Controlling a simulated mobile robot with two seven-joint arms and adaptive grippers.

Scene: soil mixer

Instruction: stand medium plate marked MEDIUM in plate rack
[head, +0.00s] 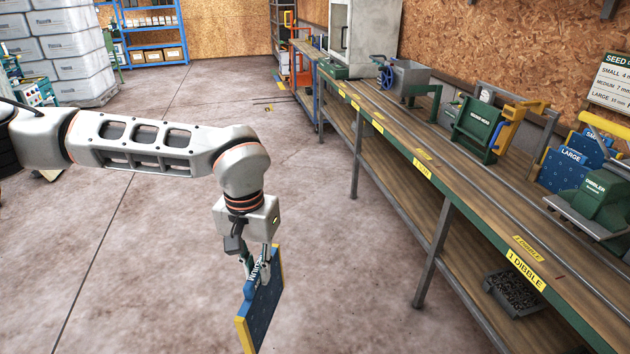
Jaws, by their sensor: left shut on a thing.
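My left gripper (257,262) is shut on a blue plate (265,308) with a yellow edge. The plate hangs upright below the gripper, seen nearly edge-on, over the open floor to the left of the bench. White lettering near its top is partly covered by a finger and hard to read. A blue plate marked LARGE (565,170) and one marked SMALL (592,146) stand upright at the right end of the bench. The plate rack there is largely hidden by these plates and the green dibbler. My right gripper is not in view.
The long bench (440,165) runs along the right, with rails on top. The green dibbler (598,200) stands in front of the plates. A green machine with a yellow handle (480,125) and a grey hopper (405,78) stand farther along. A dark bin (513,292) sits on the lower shelf.

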